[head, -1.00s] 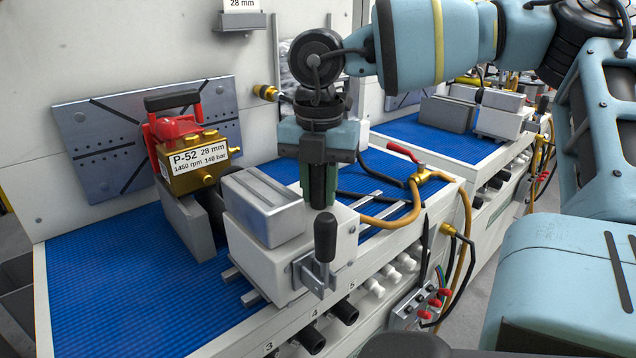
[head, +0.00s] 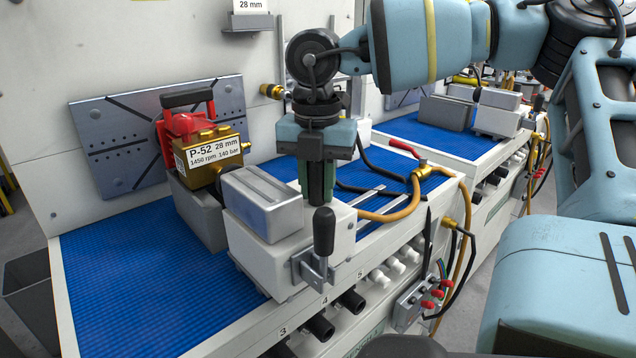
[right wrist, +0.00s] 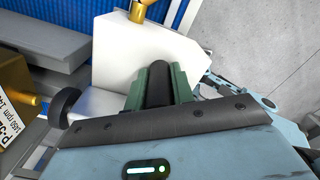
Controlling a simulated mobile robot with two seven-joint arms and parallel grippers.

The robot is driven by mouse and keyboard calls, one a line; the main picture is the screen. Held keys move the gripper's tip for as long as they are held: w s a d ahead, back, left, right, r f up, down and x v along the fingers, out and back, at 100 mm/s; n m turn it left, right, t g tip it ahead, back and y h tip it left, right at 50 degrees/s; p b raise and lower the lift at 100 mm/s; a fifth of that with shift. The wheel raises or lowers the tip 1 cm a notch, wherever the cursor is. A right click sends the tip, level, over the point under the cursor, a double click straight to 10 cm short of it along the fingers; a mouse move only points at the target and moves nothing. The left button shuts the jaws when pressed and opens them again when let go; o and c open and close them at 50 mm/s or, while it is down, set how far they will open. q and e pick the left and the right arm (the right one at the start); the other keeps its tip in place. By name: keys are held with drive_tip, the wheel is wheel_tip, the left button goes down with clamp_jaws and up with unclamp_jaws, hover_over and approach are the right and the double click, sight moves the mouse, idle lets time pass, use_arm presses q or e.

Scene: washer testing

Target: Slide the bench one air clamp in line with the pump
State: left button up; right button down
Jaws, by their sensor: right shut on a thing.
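The bench one air clamp (head: 290,258) is a white block with a grey jaw block (head: 262,203) on top and a black-knobbed lever (head: 323,232) at its front. It sits on two rails (head: 366,196) that show to its right. My right gripper (head: 317,198) points down at the clamp's right side, its green fingers shut on a dark upright grip, also seen in the right wrist view (right wrist: 158,85). The brass pump (head: 210,155), labelled P-52 28 mm, is behind and left of the clamp, by a grey block (head: 200,215). My left gripper is out of view.
A blue ribbed mat (head: 130,275) lies clear to the left. A yellow hose (head: 395,213) with a red-handled valve (head: 407,151) is right of the clamp. A slotted steel plate (head: 120,150) stands behind the pump. A second bench (head: 440,137) is farther right.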

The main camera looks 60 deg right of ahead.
drive_tip(key=c, duration=1.2)
unclamp_jaws()
drive_tip(key=shift+w+a, duration=0.1)
drive_tip(key=shift+a, duration=0.25)
drive_tip(key=shift+d+r, duration=0.1)
drive_tip(key=shift+d, duration=0.05)
drive_tip(key=shift+r+p, duration=0.35)
drive_tip(key=shift+r, duration=3.45)
